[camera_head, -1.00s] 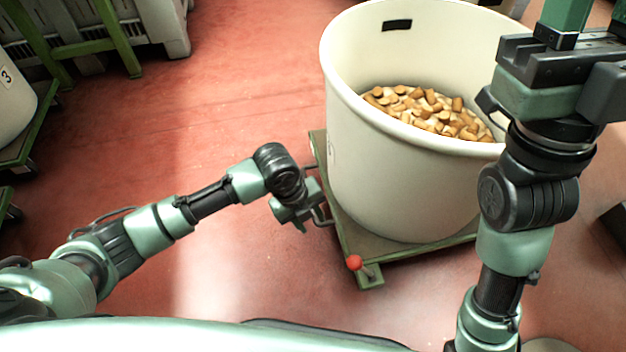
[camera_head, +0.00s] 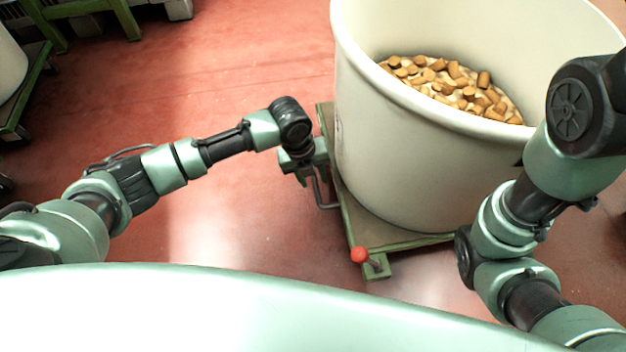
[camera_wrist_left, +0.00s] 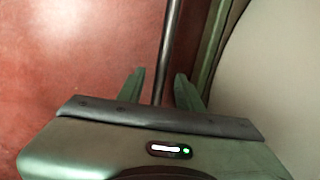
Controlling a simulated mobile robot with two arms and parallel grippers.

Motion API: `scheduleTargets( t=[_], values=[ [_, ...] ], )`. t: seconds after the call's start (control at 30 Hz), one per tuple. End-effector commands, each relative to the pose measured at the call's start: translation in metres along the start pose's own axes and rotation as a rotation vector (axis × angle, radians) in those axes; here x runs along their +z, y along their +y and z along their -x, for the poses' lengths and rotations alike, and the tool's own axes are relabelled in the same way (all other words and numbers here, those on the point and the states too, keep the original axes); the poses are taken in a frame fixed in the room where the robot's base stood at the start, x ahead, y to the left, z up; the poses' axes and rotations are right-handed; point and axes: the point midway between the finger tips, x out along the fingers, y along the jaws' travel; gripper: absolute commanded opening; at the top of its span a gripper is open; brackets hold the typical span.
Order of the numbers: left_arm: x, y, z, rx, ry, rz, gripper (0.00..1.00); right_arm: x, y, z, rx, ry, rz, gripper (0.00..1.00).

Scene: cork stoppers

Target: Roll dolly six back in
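A large cream tub (camera_head: 420,160) of cork stoppers (camera_head: 455,85) stands on a green dolly (camera_head: 360,225). A mark on the tub's left side is too slanted to read as a number. A grey metal bar handle (camera_head: 318,190) sticks out from the dolly's left edge; it also shows in the left wrist view (camera_wrist_left: 170,45). My left gripper (camera_head: 301,172) is at this handle. In the left wrist view its two fingers (camera_wrist_left: 160,90) stand open, one on each side of the bar, with gaps showing. My right arm is at the right; its gripper is out of view.
A red-knobbed lever (camera_head: 359,254) stands at the dolly's near corner. Another tub (camera_head: 10,65) on a green dolly (camera_head: 30,90) is at the left edge. Green framework (camera_head: 90,10) stands at the back left. Red floor (camera_head: 200,90) between them is clear.

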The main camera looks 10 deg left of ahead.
Motion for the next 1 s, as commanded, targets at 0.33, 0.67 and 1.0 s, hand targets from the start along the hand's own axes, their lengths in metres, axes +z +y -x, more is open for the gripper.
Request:
scheduleTargets(
  t=[0.33,0.67,1.0],
  values=[
    [0.0,0.0,-0.0039,0.0,0.0,0.0,0.36,-0.0033,-0.0009,-0.0021,-0.004,0.009,0.001,0.36],
    [0.0,0.0002,-0.0038,0.001,0.0,0.0,0.0,-0.0035,-0.0011,-0.0021,-0.004,0.01,0.001,0.36],
    [0.0001,0.0005,-0.0038,0.001,0.0,0.001,0.0,-0.0035,-0.0012,-0.0021,-0.004,0.01,0.001,0.36]
  ],
)
